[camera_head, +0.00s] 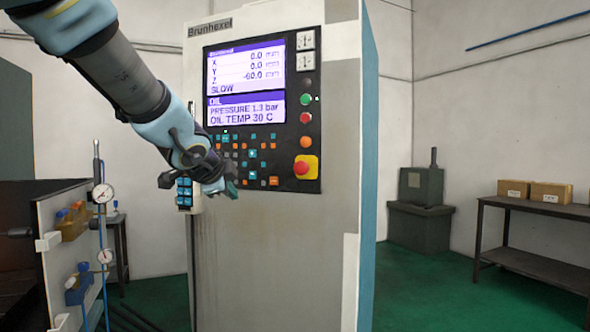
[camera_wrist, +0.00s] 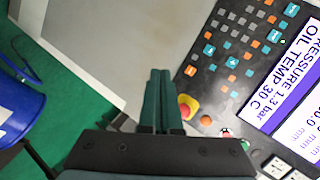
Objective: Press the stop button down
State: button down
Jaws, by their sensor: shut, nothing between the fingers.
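The stop button (camera_head: 302,168) is a red mushroom head on a yellow plate, low on the right side of the machine's control panel. My gripper (camera_head: 232,189) is shut and empty. In the head view it is in front of the panel's lower left, left of and a little lower than the button. In the wrist view the closed fingertips (camera_wrist: 160,73) appear over the grey cabinet front beside the panel's edge. I see no contact with the button.
The control panel (camera_head: 270,185) has a screen (camera_head: 245,85), several small keys, a green button (camera_head: 305,99) and an orange button (camera_head: 306,142). Gauges (camera_head: 103,193) stand at the left. A blue bucket-like container (camera_wrist: 18,105) is on the green floor. A table with boxes (camera_head: 540,205) stands right.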

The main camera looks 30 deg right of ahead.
jog(key=s+d+r+m+h, duration=0.3)
jog(key=d+r+m, duration=0.3)
jog(key=d+r, duration=0.2)
jog(key=shift+s+d+g+h, duration=0.15)
jog(key=shift+s+g+h, duration=0.2)
jog(key=shift+s, duration=0.55)
send_near(300, 169)
jog(key=x, duration=0.5)
jog(key=shift+f, duration=0.15)
jog(key=shift+w+d+f+p, duration=0.1)
jog(key=shift+w+d+p, duration=0.35)
jog(key=shift+d, duration=0.1)
